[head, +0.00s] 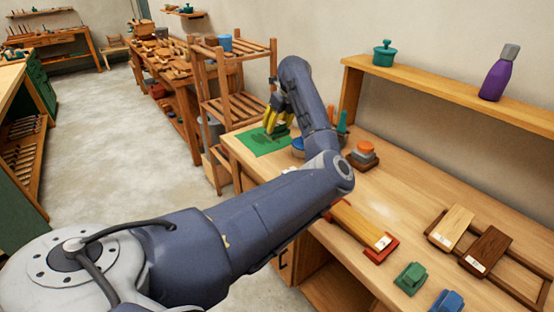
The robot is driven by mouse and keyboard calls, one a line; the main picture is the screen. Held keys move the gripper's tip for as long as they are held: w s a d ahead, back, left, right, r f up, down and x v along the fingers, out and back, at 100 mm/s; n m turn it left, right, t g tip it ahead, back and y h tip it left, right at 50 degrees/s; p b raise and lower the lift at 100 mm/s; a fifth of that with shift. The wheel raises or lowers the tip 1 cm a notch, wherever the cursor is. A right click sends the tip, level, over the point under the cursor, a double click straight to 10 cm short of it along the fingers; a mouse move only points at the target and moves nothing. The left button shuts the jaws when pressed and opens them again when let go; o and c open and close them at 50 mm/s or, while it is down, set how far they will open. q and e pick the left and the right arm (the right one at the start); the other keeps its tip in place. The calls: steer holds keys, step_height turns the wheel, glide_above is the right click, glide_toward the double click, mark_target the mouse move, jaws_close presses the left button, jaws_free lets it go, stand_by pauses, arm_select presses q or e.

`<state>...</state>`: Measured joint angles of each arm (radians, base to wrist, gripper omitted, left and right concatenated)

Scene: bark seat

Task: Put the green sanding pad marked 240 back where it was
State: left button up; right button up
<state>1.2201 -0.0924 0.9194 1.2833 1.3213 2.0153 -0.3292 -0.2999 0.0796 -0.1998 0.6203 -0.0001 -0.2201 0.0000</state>
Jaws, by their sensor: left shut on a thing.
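My left gripper (279,114), with yellow fingers, is over the green mat (262,146) at the far left end of the bench. It is shut on a small dark green thing (279,131), low over or touching the mat; I cannot tell which. The fingers and arm hide part of it and no number can be read. Another green block (410,278) with a raised top sits at the near right of the bench, beside a blue one (448,302). No marking on it is legible. My right gripper is not in view.
A stack with an orange top (363,151) stands right of my forearm. A long wooden piece on a red base (362,228) and a rack with light and dark wooden blocks (489,250) lie nearer. A shelf (450,95) holds a purple bottle (499,75) and a teal pot (384,54).

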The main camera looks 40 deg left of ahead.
arm_select(q)
step_height(320, 180, down, 15)
steer(key=shift+r, duration=0.1)
stand_by(0.6)
steer(key=shift+f, duration=0.2)
steer(key=o, duration=1.2)
steer(key=v, duration=1.2)
steer(key=shift+s+r, duration=0.1)
